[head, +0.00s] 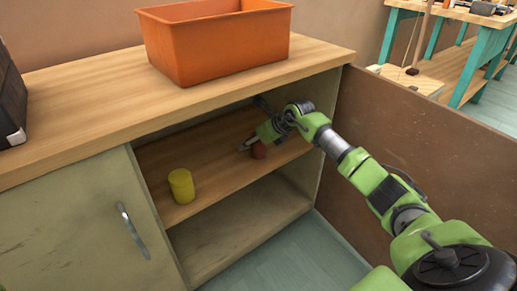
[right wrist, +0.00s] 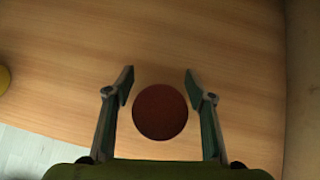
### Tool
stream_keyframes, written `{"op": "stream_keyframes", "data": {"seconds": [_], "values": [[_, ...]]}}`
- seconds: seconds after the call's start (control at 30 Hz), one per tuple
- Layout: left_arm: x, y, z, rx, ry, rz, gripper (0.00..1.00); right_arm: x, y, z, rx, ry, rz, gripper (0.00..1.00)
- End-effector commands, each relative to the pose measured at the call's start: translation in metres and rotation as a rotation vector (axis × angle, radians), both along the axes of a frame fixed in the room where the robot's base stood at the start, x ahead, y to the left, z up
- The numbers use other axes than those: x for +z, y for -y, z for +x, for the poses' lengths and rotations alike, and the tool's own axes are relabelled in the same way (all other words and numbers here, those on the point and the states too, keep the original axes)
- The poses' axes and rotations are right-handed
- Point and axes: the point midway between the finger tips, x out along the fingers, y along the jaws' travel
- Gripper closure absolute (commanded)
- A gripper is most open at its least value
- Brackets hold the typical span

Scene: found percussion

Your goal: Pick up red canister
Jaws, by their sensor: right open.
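The red canister (head: 259,150) stands on the upper shelf inside the open cabinet, towards its right side. My right gripper (head: 245,147) reaches into the cabinet and is at the canister, partly covering it in the head view. In the right wrist view the canister's round dark red top (right wrist: 160,111) lies between the two open fingers of my right gripper (right wrist: 159,84). A gap shows on each side, so the fingers are apart from it. My left gripper is not in view.
A yellow canister (head: 181,186) stands on the same shelf (head: 215,165) to the left; its edge shows in the right wrist view (right wrist: 3,79). An orange bin (head: 220,45) sits on the countertop above. The open cabinet door (head: 400,140) stands at the right, beside my right arm.

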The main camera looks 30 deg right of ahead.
Motion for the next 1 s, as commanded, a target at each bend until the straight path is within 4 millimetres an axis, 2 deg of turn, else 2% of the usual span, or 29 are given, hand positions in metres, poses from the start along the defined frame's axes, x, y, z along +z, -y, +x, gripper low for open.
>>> {"op": "stream_keyframes", "data": {"seconds": [0.13,0.17,0.3,0.37,0.77,1.0], "values": [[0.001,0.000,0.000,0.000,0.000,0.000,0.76,0.001,0.000,0.000,0.000,0.000,0.000,0.50],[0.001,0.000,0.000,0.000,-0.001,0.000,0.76,0.001,0.000,0.000,0.000,0.000,0.000,0.55],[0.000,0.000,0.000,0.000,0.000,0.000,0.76,0.001,0.000,0.000,-0.001,0.000,0.001,0.91],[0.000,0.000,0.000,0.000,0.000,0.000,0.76,0.001,0.000,0.000,-0.001,0.000,0.001,0.94],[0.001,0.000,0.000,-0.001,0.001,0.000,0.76,0.002,0.000,0.000,-0.001,0.002,0.001,0.95],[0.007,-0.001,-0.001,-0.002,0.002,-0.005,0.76,0.014,0.001,0.000,-0.001,0.002,0.000,0.95]]}}
